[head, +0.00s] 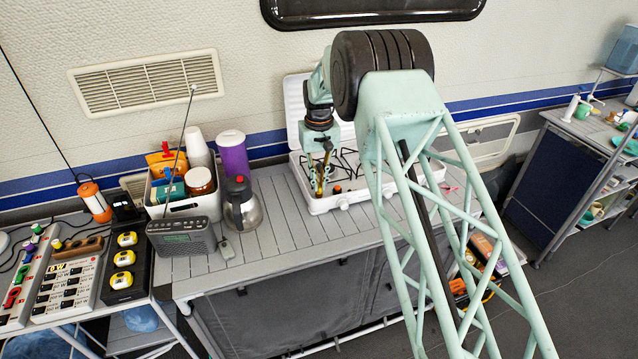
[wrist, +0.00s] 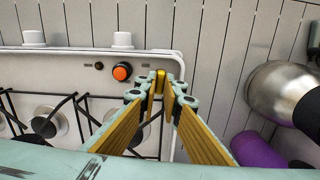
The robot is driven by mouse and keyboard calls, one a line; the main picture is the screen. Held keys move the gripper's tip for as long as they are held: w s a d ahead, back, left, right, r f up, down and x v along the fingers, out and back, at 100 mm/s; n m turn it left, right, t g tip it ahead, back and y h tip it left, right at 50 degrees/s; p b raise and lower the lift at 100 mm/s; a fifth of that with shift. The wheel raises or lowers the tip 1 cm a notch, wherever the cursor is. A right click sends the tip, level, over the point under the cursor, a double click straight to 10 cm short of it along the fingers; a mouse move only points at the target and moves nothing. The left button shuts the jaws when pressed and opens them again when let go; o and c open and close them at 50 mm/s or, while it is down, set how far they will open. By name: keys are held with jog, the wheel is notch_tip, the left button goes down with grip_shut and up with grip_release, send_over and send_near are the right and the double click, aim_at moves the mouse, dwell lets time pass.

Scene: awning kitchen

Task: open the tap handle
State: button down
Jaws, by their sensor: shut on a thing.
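The white camping stove (head: 342,199) stands open on the slatted counter, and its edge also shows in the wrist view (wrist: 60,65). My gripper (head: 319,190) reaches down at the stove's left end. In the wrist view my gripper (wrist: 160,90) has its fingertips close together around a narrow gold piece (wrist: 160,80) near the stove's corner. I cannot tell for sure whether this piece is the tap handle. An orange knob (wrist: 122,71) with a dark ring sits just left of the fingertips, apart from them. My fingers hide what lies below.
A steel and black coffee pot (head: 243,208) stands left of the stove, with a purple container (head: 233,153) behind it. A white caddy (head: 184,206) and a grey radio (head: 184,238) are farther left. The counter between pot and stove is clear.

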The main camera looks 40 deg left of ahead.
jog(key=shift+n, duration=0.5)
jog(key=c, duration=2.8)
grip_release()
jog(key=shift+r, duration=0.2)
jog(key=shift+r, duration=5.85)
